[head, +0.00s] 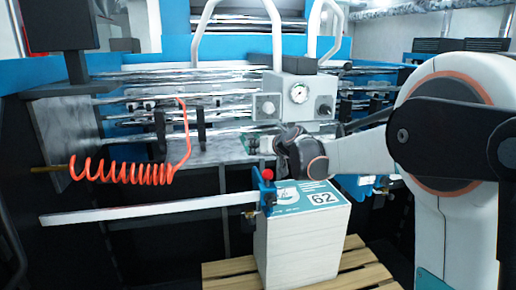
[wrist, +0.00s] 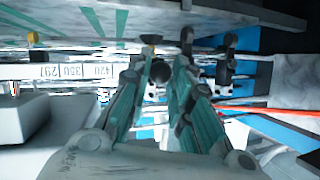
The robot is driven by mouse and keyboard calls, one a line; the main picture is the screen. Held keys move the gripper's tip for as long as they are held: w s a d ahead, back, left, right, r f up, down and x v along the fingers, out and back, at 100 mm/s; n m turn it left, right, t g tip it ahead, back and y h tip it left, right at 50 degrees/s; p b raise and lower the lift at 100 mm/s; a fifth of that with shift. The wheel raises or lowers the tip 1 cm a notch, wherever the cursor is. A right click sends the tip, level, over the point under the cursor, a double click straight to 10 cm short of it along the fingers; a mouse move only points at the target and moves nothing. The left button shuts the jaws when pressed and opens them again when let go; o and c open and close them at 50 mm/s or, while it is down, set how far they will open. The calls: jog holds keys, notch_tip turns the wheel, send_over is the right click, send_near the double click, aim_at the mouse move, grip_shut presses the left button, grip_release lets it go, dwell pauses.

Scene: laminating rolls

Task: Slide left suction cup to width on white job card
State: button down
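In the head view my gripper (head: 256,145) reaches left in front of the machine, above a stack of sheets. In the wrist view its two teal-padded fingers (wrist: 160,78) stand apart, with a dark round end between or behind their tips. Two black upright parts, possibly the suction cups, stand on the rails: a left one (head: 160,131) and a right one (head: 201,130). They are well left of my gripper. A white scale strip (wrist: 60,71) in the wrist view shows 420, 350 and 297. I cannot tell which surface is the white job card.
A paper stack (head: 297,245) with a teal-and-white top marked 62 stands on a wooden pallet (head: 355,270). A blue clamp with a red knob (head: 267,175) is at its corner. A white bar (head: 150,209) extends left. An orange coiled hose (head: 120,172) hangs left.

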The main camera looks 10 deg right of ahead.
jog(key=d+p, duration=0.1)
jog(key=d, duration=0.6)
jog(key=c, duration=1.4)
grip_release()
jog(key=shift+d, duration=0.1)
jog(key=v, duration=1.2)
